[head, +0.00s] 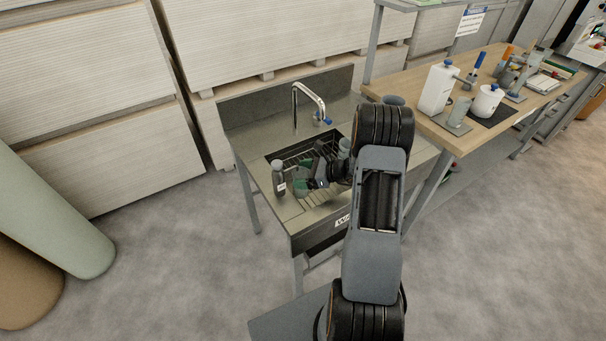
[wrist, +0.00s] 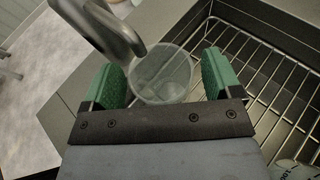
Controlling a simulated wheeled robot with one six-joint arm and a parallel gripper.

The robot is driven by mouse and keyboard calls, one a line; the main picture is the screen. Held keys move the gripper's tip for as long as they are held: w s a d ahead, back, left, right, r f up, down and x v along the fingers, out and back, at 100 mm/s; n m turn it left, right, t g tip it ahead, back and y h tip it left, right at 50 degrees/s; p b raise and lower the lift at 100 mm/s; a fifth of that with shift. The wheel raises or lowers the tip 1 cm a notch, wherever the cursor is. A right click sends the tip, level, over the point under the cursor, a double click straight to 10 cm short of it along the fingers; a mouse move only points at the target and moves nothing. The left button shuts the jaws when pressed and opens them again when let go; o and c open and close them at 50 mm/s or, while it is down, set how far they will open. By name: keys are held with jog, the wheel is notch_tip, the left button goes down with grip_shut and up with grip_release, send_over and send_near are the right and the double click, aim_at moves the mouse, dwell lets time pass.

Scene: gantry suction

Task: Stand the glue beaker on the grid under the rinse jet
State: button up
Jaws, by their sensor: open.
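The glue beaker (wrist: 165,82) is a clear, whitish cup, seen from above in the wrist view. It looks upright at the edge of the wire grid (wrist: 262,76), close to the metal spout of the rinse jet (wrist: 108,28). Whether its base rests fully on the grid is hidden. My gripper (wrist: 161,68) is open, with one green finger on each side of the beaker; I cannot tell whether they touch it. The tap (head: 308,97) arches above the sink there.
The wooden bench (head: 460,141) at the right carries a white jug (head: 437,90), a white pot (head: 487,101) and tools. Stacked boards (head: 85,70) stand behind.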

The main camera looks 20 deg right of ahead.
jog(key=b+v, duration=0.2)
jog(key=v, duration=0.9)
jog(key=s+a+r+n+g+h, duration=0.2)
jog(key=s+a+r+n+h, duration=0.3)
jog(key=a+n, duration=0.4)
jog(key=s+a+r+n+g+h, duration=0.2)
jog(key=s+a+r+n+h, duration=0.4)
jog(key=n, duration=1)
jog(key=shift+s+a+r+n+g, duration=0.35)
jog(key=shift+s+a+r, duration=0.8)
jog(key=shift+s+a, duration=0.9)
jog(key=shift+s+d, duration=0.2)
